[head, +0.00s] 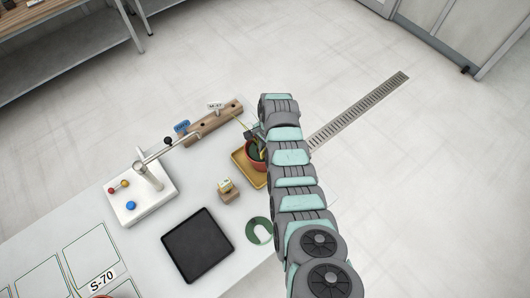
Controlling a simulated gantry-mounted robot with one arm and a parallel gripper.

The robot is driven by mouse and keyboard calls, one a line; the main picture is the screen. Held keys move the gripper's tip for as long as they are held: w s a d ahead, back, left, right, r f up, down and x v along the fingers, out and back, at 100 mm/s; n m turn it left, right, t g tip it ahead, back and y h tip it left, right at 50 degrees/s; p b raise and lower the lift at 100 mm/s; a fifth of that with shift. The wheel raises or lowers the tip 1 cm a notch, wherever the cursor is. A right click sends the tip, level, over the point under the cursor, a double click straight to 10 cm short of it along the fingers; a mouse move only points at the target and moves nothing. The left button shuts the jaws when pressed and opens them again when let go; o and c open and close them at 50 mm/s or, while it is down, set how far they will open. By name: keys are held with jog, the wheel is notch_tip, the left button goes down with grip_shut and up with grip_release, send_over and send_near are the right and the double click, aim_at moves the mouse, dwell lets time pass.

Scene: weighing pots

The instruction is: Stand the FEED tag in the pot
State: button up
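A reddish pot (261,163) with dark contents stands on a yellow tray (241,172) at the table's right edge; my arm hides part of it. My gripper (256,135) is at the pot's far side, mostly hidden by my arm, so its fingers are not clear. A thin yellowish piece (243,125) shows beside the gripper, above and left of the pot; I cannot tell whether it is the FEED tag or whether it is held. A wooden rack (208,123) carries a blue tag (182,127) and a white tag (215,106); their lettering is too small to read surely.
A white balance-like stand (152,192) with a dark-knobbed rod is at left. A small wooden block (230,197) with a yellowish cube, a black square tray (197,246) and a green-and-white disc (259,230) lie in front of the pot.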

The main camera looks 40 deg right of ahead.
jog(key=r, duration=0.3)
jog(key=r+b, duration=0.1)
jog(key=r, duration=0.2)
jog(key=d+r, duration=0.1)
jog(key=r, duration=0.2)
jog(key=shift+d+r, duration=0.1)
jog(key=shift+r, duration=0.3)
